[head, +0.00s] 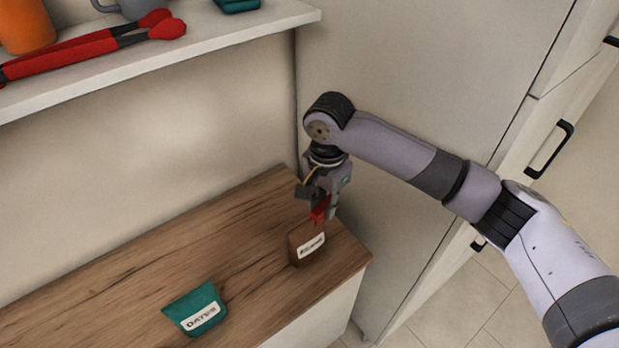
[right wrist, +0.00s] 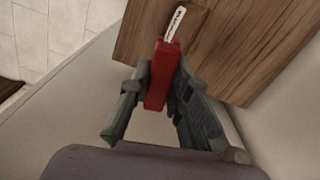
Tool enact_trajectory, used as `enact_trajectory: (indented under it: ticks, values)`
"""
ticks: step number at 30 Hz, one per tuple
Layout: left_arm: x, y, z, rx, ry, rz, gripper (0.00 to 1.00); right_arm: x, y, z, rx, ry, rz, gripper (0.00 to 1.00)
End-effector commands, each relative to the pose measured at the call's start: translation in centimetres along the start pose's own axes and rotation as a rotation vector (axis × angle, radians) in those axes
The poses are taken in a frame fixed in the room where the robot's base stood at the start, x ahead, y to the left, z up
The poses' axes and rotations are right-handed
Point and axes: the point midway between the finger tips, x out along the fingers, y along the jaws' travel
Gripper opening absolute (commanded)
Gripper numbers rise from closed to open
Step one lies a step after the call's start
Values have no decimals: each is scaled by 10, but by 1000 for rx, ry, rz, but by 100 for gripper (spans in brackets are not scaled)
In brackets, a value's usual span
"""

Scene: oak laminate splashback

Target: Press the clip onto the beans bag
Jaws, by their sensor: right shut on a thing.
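A brown bag (head: 306,244) with a white label stands near the right end of the wooden counter; the label's word is too small to read surely. My right gripper (head: 322,207) is directly above it, pointing down, shut on a red clip (head: 319,212). In the right wrist view the red clip (right wrist: 162,75) sits between the fingers of my right gripper (right wrist: 158,88), and the white label (right wrist: 175,24) shows just beyond it. The clip is at the bag's top edge; whether it grips the bag I cannot tell. My left gripper is out of view.
A teal bag labelled DATES (head: 196,309) lies on the wooden counter (head: 245,240) to the left. A shelf (head: 225,32) above holds red-handled tongs (head: 95,48), an orange container (head: 25,27) and a grey mug (head: 128,8). A tall cabinet panel (head: 410,90) stands close on the right.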

Motion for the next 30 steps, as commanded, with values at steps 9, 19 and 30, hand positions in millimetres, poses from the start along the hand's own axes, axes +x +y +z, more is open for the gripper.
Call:
enact_trajectory:
  ticks: [9,19,30]
  values:
    - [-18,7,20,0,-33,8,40,-7,-41,11,180,0,1,3]
    - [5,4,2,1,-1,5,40,11,-41,10,179,1,-1,3]
    - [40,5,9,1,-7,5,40,37,-41,10,179,1,-1,3]
